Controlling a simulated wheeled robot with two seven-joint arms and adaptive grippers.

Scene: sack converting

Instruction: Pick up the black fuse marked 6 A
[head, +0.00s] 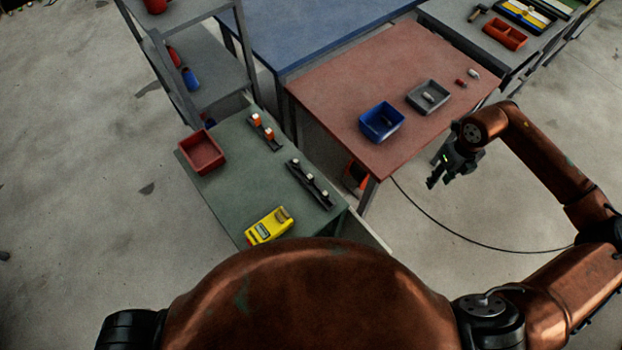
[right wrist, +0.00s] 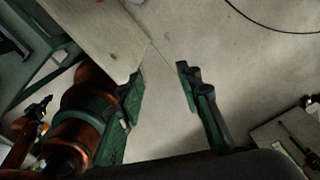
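A blue bin (head: 368,130) stands on the reddish table, with a small dark item (head: 386,121) inside that may be a black fuse. Its marking is too small to read. A grey bin (head: 412,99) beside it holds a small pale piece (head: 429,97). My right gripper (head: 438,183) hangs over the floor off the table's right side, apart from the bins. In the right wrist view its fingers (right wrist: 160,88) are spread with nothing between them. My left gripper does not show in the head view.
A red piece (head: 461,83) and a white piece (head: 473,73) lie loose on the reddish table (head: 345,85). The green table (head: 237,165) bears a red bin (head: 202,167), two dark rails with small blocks, and a yellow device (head: 268,226). A cable (head: 450,231) crosses the floor.

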